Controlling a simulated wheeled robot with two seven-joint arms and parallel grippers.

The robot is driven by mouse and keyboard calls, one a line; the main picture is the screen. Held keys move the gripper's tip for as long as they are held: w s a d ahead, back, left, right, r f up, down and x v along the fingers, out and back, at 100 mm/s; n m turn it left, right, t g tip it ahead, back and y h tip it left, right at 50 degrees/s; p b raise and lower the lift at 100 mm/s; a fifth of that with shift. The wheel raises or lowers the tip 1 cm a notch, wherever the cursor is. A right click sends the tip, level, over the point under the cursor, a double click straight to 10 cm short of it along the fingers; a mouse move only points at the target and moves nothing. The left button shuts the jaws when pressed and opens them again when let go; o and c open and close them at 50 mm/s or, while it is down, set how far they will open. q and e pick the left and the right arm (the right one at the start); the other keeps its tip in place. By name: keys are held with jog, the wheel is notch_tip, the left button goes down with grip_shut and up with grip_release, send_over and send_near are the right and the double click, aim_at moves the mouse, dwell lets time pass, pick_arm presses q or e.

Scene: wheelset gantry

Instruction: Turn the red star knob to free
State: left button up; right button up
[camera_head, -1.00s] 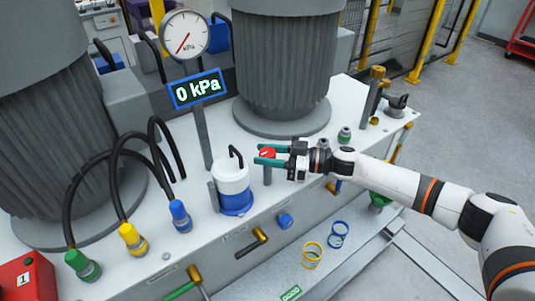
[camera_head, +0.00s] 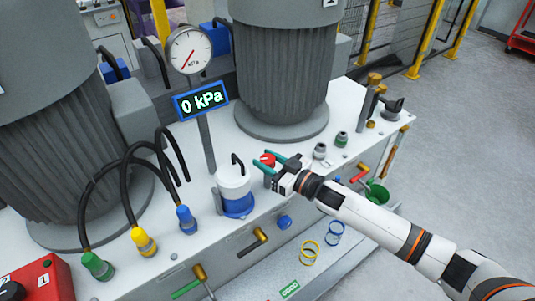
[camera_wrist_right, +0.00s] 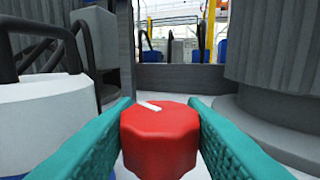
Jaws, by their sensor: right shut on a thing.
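The red star knob (camera_head: 267,159) stands on the machine's white top, just right of the white and blue canister. My right gripper (camera_head: 270,162) is around the knob, with a teal finger on each side. In the right wrist view the knob (camera_wrist_right: 160,138) sits between the two teal fingers of the gripper (camera_wrist_right: 160,135), which touch its sides. A white mark on the knob's top points toward the far left in that view. My left gripper is not in view.
The canister (camera_head: 236,190) stands close left of the knob. A post with a 0 kPa display (camera_head: 201,97) and gauge (camera_head: 189,50) rises behind it. A large grey motor (camera_head: 285,70) stands behind. Hoses with green, yellow and blue ends are at left.

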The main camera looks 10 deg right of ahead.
jog(key=m+t+h, duration=0.1)
jog(key=h, duration=0.1)
jog(key=m+t+h, duration=0.1)
jog(key=m+h, duration=0.1)
jog(key=shift+a+t, duration=0.1)
jog(key=shift+t, duration=0.2)
jog(key=shift+m+t+h, duration=0.4)
jog(key=shift+m+h, duration=0.3)
jog(key=shift+h, duration=0.8)
jog(key=shift+r, duration=0.1)
jog(key=o, duration=1)
jog(key=v, duration=1.2)
jog(key=shift+b, duration=0.35)
